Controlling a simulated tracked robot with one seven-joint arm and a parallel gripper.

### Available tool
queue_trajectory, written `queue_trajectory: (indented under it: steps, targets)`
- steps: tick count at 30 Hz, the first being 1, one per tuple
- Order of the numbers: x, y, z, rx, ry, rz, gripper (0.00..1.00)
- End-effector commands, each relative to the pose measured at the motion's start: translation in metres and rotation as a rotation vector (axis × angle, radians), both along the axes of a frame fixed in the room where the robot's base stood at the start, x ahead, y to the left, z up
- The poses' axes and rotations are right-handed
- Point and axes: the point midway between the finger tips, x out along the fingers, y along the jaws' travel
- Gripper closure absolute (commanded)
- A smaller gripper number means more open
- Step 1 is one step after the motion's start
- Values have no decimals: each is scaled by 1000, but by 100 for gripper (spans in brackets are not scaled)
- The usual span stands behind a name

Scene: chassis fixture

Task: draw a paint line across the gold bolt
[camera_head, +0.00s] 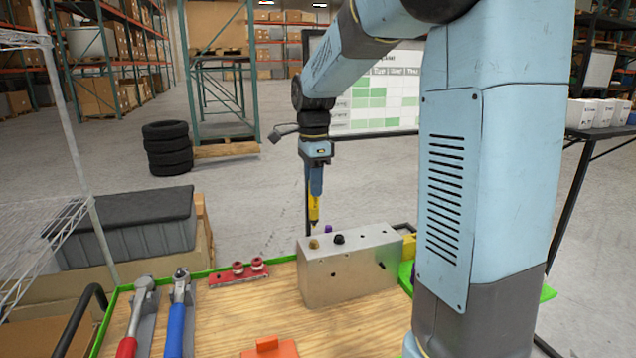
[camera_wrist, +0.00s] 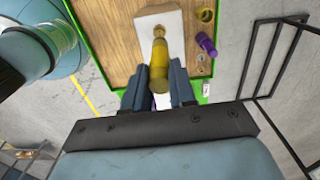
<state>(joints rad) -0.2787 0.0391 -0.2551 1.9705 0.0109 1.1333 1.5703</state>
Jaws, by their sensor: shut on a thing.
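My gripper (camera_head: 315,180) points straight down, shut on a yellow paint marker (camera_head: 314,207). In the wrist view, the marker (camera_wrist: 158,66) sits between the two fingers of my gripper (camera_wrist: 158,88). The grey metal block (camera_head: 350,275) stands upright on the wooden bench top. The gold bolt (camera_head: 314,244) is at the left end of the block's top, right under the marker's tip. I cannot tell whether the tip touches it. A black bolt (camera_head: 339,239) stands to its right. In the wrist view the marker covers part of the block (camera_wrist: 170,22).
A purple item (camera_wrist: 205,43) and a yellow ring-like item (camera_wrist: 207,15) lie beside the block. A red fixture (camera_head: 239,271), a red-handled tool (camera_head: 135,318) and a blue-handled tool (camera_head: 179,312) are on the left. An orange piece (camera_head: 270,349) lies in front.

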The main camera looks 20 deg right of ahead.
Motion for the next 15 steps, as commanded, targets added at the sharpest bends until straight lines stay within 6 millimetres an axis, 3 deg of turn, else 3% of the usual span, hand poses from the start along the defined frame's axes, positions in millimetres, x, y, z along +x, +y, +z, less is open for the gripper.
queue_trajectory:
  steps: [15]
  targets:
    - [0,-11,-27,0,2,-21,100]
